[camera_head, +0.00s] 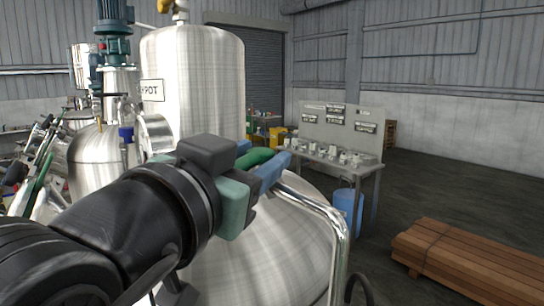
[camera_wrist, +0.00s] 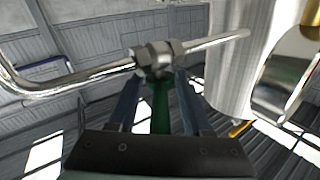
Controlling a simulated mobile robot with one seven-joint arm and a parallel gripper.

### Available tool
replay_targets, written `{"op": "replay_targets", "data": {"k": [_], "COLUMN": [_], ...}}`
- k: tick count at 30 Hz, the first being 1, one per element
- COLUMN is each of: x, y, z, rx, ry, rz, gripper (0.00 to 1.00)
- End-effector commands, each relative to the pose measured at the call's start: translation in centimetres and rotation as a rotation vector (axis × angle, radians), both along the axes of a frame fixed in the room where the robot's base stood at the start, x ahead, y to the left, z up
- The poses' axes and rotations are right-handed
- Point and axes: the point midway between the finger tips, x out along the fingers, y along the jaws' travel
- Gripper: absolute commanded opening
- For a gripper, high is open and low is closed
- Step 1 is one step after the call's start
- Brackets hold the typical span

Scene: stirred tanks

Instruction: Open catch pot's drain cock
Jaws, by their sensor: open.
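The catch pot is the tall brushed-steel vessel (camera_head: 195,85) at the upper left of the head view, with a partly cut-off label ending in "POT". A green lever handle (camera_head: 257,158) shows at my gripper in the head view. In the wrist view the green handle (camera_wrist: 160,108) runs up to a metal valve fitting (camera_wrist: 157,54) on a thin steel pipe. My gripper (camera_head: 268,158) is open, with its blue fingers on either side of the handle; it also shows in the wrist view (camera_wrist: 156,85). I cannot tell whether either finger touches the handle.
A bent steel pipe (camera_head: 335,222) runs just right of my gripper, above a large domed steel vessel (camera_head: 265,260). A bench (camera_head: 345,164) with small items and a blue drum (camera_head: 347,207) stand behind. Stacked timber (camera_head: 465,262) lies at the right. Floor between is clear.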

Motion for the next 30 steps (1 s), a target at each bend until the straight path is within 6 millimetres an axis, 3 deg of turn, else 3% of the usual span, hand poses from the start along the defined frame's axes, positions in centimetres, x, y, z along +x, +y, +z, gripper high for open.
{"op": "replay_targets", "data": {"k": [5, 18, 24, 30], "x": [-2.0, -10.6, -12.1, -12.3], "y": [0.7, 3.3, 3.7, 3.7], "z": [-0.2, -0.1, -0.1, 0.0], "rx": [0.002, 0.002, 0.001, 0.000], "ry": [-0.005, -0.003, 0.000, 0.001], "rz": [0.003, 0.004, 0.001, -0.001], "gripper": [0.50, 0.50, 0.50, 0.50]}}
